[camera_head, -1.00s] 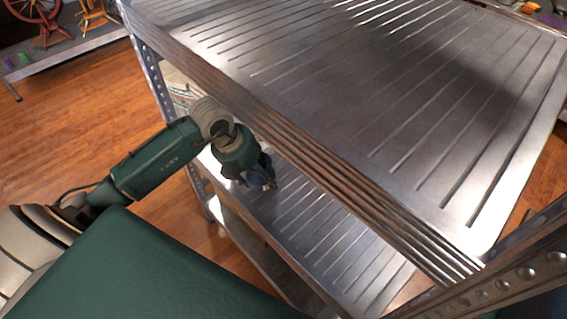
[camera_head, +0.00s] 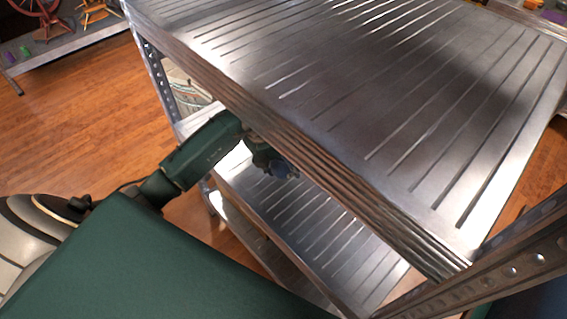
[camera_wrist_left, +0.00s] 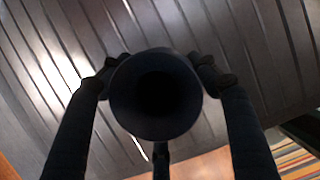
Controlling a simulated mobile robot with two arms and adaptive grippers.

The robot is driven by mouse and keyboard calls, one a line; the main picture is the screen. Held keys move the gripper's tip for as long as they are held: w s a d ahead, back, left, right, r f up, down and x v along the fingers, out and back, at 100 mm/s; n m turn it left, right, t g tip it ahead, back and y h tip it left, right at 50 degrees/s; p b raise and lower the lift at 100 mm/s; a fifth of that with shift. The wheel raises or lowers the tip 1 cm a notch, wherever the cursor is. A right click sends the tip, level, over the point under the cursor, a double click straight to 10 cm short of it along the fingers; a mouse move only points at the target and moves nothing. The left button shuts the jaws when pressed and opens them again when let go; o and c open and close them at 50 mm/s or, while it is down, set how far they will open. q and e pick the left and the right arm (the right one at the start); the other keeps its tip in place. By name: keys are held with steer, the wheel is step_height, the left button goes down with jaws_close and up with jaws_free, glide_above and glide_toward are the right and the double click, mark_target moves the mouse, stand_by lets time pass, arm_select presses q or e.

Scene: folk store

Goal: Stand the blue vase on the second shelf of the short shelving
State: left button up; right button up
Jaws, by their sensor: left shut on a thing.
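The short shelving has a ribbed metal top shelf (camera_head: 400,110) and a lower ribbed shelf (camera_head: 320,230) under it. My left gripper (camera_head: 277,170) reaches in under the top shelf's front edge, above the lower shelf, and is partly hidden by that edge. It is shut on the blue vase (camera_head: 281,169), of which only a small dark blue part shows in the head view. In the left wrist view the vase (camera_wrist_left: 155,95) looks dark and round, its mouth facing the camera, between the fingers (camera_wrist_left: 155,85). Its base is hidden. My right gripper is out of view.
The lower shelf looks bare where visible. A further shelf (camera_head: 243,226) shows below it. Perforated posts stand at the left corner (camera_head: 157,75) and near right (camera_head: 500,255). In the left wrist view, a striped cloth (camera_wrist_left: 297,158) lies at the lower right.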

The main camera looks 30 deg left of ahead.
arm_select(q)
steer(key=o, duration=1.4)
steer(key=shift+f, duration=0.1)
steer(key=shift+c, duration=0.2)
steer(key=shift+r, duration=0.25)
steer(key=s+a+b, duration=0.1)
steer(key=s, duration=0.2)
steer(key=s+a, duration=0.2)
steer(key=s, duration=0.1)
steer(key=s+a+b, duration=0.1)
steer(key=s+a, duration=0.1)
steer(key=s, duration=0.1)
steer(key=shift+s+a+r+b, duration=0.1)
steer(key=shift+a+r+b, duration=0.15)
steer(key=shift+r+b, duration=0.1)
steer(key=shift+s+a+r, duration=0.1)
steer(key=shift+s+a, duration=0.3)
steer(key=shift+s, duration=0.35)
